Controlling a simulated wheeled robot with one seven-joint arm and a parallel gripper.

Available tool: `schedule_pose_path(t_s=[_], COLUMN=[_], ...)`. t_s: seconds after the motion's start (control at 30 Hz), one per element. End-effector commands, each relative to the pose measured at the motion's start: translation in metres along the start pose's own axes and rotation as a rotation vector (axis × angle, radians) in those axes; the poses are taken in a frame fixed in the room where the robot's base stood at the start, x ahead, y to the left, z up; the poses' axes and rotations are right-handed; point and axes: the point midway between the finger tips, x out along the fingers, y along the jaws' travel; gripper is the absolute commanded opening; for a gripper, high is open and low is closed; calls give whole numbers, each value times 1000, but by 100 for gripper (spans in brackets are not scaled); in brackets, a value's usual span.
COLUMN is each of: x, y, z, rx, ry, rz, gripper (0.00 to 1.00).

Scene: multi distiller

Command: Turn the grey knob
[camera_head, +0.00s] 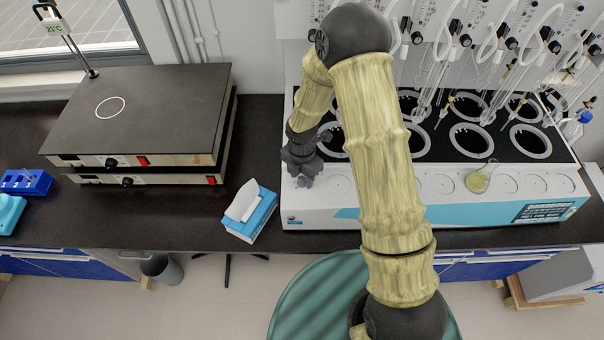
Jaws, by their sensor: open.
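The multi distiller (345,216) is a long white unit with a black top on the right of the bench. Its top has several round black wells with pale rims. My gripper (304,177) points down over the left front end of the distiller, by its white front ledge. Its fingers are open, small and dark in this view. A small light grey shape shows at the fingertips; I cannot tell whether it is the grey knob or part of my gripper. No other grey knob shows clearly on the distiller, and my arm covers part of its front.
A black-topped hot plate (150,105) with black knobs and red switches stands on the left. A tissue box (250,215) lies left of the distiller. A flask (480,178) stands on the distiller's front ledge. Glass tubing rises behind.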

Motion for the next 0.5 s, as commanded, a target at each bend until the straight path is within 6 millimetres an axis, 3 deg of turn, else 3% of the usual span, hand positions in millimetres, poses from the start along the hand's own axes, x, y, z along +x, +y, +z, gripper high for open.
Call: schedule_pose_path(t_s=[0.33, 0.5], x=[4, 4], y=[0, 0], z=[1, 0], rx=[1, 1], ry=[-1, -1], rz=[1, 1], gripper=[41, 8])
